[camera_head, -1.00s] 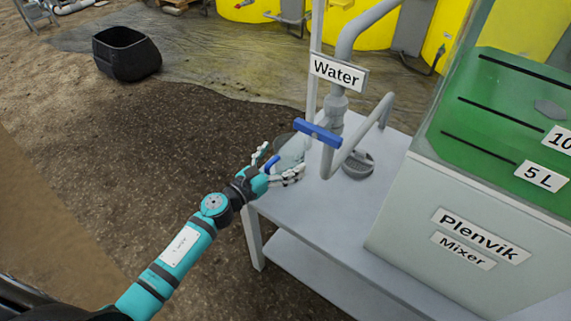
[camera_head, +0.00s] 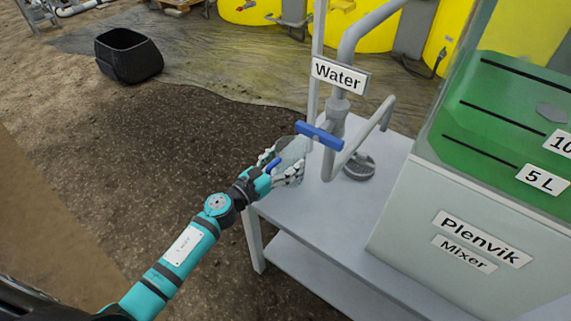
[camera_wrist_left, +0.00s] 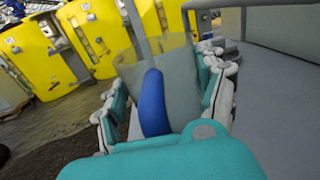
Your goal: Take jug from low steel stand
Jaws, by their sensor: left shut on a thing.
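My left gripper (camera_head: 281,170) is shut on the jug. In the left wrist view the jug (camera_wrist_left: 180,85) stands between my fingers (camera_wrist_left: 165,100), with its blue handle (camera_wrist_left: 151,103) towards my palm. The fingers hide part of it in the head view. I cannot tell whether its base touches the stand. My right gripper is not in view.
The water pipe (camera_head: 352,45) with its sign and blue valve lever (camera_head: 319,136) rises close beside the jug. A grey drain (camera_head: 359,166) and the Plenvik mixer tank (camera_head: 470,225) are further right. A black tub (camera_head: 128,58) sits on the open floor at left.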

